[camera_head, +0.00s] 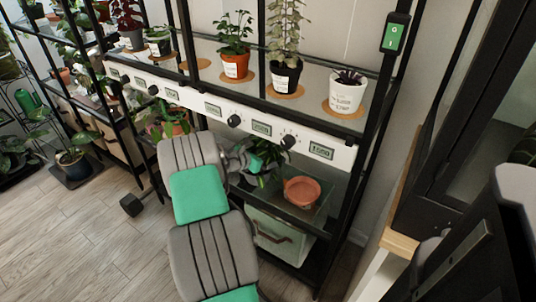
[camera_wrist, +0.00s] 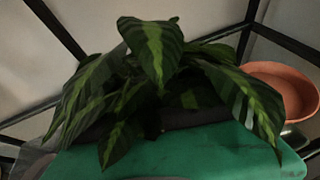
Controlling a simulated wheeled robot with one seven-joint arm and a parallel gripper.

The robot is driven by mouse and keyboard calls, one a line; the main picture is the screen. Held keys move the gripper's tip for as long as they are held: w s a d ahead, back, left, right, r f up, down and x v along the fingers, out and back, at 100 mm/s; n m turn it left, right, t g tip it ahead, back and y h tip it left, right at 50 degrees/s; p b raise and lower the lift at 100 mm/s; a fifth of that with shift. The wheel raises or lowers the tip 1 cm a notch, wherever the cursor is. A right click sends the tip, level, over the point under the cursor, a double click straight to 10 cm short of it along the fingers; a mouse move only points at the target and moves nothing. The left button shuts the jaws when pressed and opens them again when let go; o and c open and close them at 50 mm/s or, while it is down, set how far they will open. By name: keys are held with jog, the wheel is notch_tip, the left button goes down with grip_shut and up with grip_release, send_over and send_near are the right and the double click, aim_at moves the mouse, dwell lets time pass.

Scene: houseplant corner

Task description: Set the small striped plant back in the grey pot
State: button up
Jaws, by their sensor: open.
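A plant with dark green leaves and pale green stripes (camera_wrist: 150,50) fills the middle of the wrist view. A dark grey edge (camera_wrist: 205,114) shows under its leaves; I cannot tell whether it is the rim of the grey pot. In the head view, the leaves (camera_head: 268,181) show on the lower shelf, partly hidden by my arm. My gripper (camera_head: 262,158) is open, close in front of the plant under the upper shelf. Its fingertips are hidden, and no hold on the plant shows.
A terracotta dish (camera_head: 302,190) stands on the glass lower shelf right of the plant, also in the wrist view (camera_wrist: 285,85). Black rack posts and the white control panel (camera_head: 215,108) bound the space. Potted plants, including a white pot (camera_head: 346,95), stand on the shelf above.

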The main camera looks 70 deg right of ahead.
jog(key=shift+w+a+r+p, duration=0.15)
jog(key=shift+a+r+p, duration=0.1)
jog(key=shift+r, duration=0.25)
jog(key=shift+w+a+r+p, duration=0.1)
jog(key=shift+a+r, duration=0.15)
jog(key=shift+r, duration=0.2)
jog(key=p+v, duration=0.2)
jog(key=v, duration=0.9)
jog(key=shift+s+f, duration=0.1)
jog(key=shift+f, duration=0.1)
jog(key=w+a+r+m+t+y, duration=0.2)
jog(key=w+a+m+t+y, duration=0.3)
jog(key=a, duration=0.7)
jog(key=w+a+r+m+t+y, duration=0.1)
jog(key=w+a+m, duration=0.3)
jog(key=w+a, duration=0.55)
jog(key=s+a+r+m+y, duration=0.1)
jog(key=s+a+y, duration=0.1)
jog(key=a, duration=0.7)
jog(key=s+a+m+y, duration=0.2)
jog(key=s+a, duration=0.3)
jog(key=a, duration=0.4)
jog(key=s+a+r+m+t+y, duration=0.1)
jog(key=s+a, duration=0.3)
jog(key=a, duration=0.5)
jog(key=shift+a+r+m+y, duration=0.2)
jog(key=shift+r+m+y, duration=0.1)
jog(key=shift+y, duration=0.5)
